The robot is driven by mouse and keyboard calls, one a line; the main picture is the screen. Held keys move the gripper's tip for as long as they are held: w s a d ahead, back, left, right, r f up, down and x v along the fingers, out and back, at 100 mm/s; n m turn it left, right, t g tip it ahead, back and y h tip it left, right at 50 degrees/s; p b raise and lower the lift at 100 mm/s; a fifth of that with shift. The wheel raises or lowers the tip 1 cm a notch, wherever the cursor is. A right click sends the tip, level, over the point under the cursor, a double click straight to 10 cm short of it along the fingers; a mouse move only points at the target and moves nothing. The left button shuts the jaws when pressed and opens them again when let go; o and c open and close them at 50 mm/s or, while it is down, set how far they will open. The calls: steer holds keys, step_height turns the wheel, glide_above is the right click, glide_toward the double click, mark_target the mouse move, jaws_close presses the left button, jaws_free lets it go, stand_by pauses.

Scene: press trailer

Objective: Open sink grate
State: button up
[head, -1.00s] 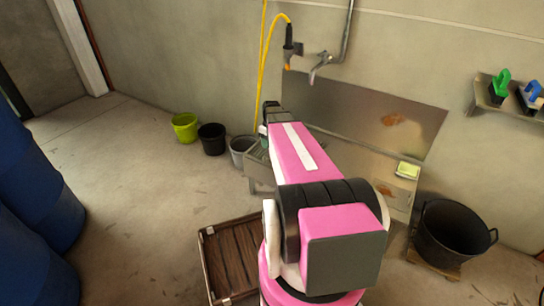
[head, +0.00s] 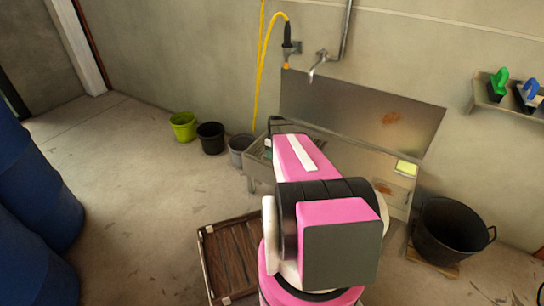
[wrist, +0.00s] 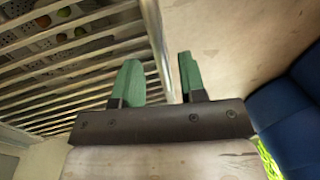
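In the wrist view the sink grate (wrist: 75,65) fills the upper left as a row of pale metal bars. Its thick edge bar (wrist: 154,40) runs down toward the gap between my fingers. My gripper (wrist: 160,82) is open, with two green fingers apart, one on each side of that bar's line. I cannot tell whether the bar lies between the fingertips or beyond them. In the head view the metal sink (head: 256,170) stands against the wall, and my arm covers much of it. My gripper's fingers are hidden there.
A tap (head: 318,66) and a yellow hose (head: 262,60) hang above the sink. Several buckets, including a black one (head: 211,138), stand left of it. A wooden crate (head: 232,255) and a large black tub (head: 450,230) flank my arm. Blue barrels (head: 35,195) stand at left.

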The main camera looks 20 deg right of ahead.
steer(key=shift+s+a+f, duration=0.1)
steer(key=shift+f, duration=0.45)
jaws_close()
steer(key=shift+r, duration=0.15)
